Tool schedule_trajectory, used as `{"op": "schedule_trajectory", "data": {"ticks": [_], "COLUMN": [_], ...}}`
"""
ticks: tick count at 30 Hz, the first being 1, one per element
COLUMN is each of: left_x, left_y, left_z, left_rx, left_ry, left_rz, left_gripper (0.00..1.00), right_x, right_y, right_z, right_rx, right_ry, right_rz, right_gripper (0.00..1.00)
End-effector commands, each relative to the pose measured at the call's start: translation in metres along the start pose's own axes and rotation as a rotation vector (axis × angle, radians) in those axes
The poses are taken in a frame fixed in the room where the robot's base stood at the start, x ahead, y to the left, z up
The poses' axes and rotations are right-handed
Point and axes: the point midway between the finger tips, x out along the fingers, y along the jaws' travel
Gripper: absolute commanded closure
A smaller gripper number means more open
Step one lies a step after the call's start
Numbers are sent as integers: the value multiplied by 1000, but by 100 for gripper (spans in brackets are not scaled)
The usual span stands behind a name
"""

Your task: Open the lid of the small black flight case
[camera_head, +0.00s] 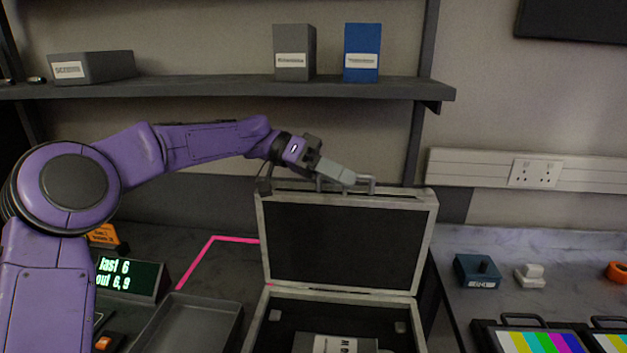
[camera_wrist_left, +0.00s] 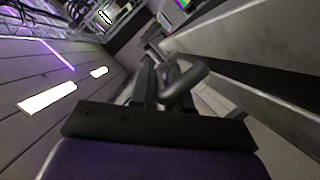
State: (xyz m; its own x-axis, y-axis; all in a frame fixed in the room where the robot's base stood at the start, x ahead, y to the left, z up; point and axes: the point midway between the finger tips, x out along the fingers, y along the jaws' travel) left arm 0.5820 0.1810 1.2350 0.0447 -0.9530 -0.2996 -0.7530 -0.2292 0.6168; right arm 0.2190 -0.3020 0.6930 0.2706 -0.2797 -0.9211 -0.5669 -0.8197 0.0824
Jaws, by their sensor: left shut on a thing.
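The small black flight case (camera_head: 263,318) stands on the table with its lid (camera_head: 345,243) raised. The lid is black inside with a pale metal rim and stands near upright, leaning back a little. A grey handle (camera_head: 366,179) sits at the lid's top edge. My left gripper (camera_head: 350,178) is shut on the handle at the top of the lid. In the left wrist view the handle (camera_wrist_left: 187,85) lies between the dark fingers. A labelled item (camera_head: 345,343) lies inside the case. My right gripper is not in view.
A grey tray (camera_head: 190,325) and a small display (camera_head: 130,278) are left of the case. A shelf (camera_head: 220,89) with several boxes runs above the arm. A blue box (camera_head: 477,271), a white item (camera_head: 530,275) and colour-bar screens (camera_head: 540,340) are on the right-hand table.

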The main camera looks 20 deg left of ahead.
Motion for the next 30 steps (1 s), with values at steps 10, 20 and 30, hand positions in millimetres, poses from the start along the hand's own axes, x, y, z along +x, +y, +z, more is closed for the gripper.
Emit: {"op": "schedule_trajectory", "data": {"ticks": [10, 20, 30], "left_x": [6, -2, -63], "left_y": [2, 2, 2], "left_z": [-1, 0, -1], "left_rx": [13, 13, 13], "left_ry": [-10, -4, -6], "left_rz": [2, 0, 1], "left_gripper": [80, 77, 77], "right_x": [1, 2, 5], "right_y": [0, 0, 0], "right_z": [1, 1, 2], "right_rx": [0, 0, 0], "right_ry": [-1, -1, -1], "right_rz": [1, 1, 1], "right_gripper": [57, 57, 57]}}
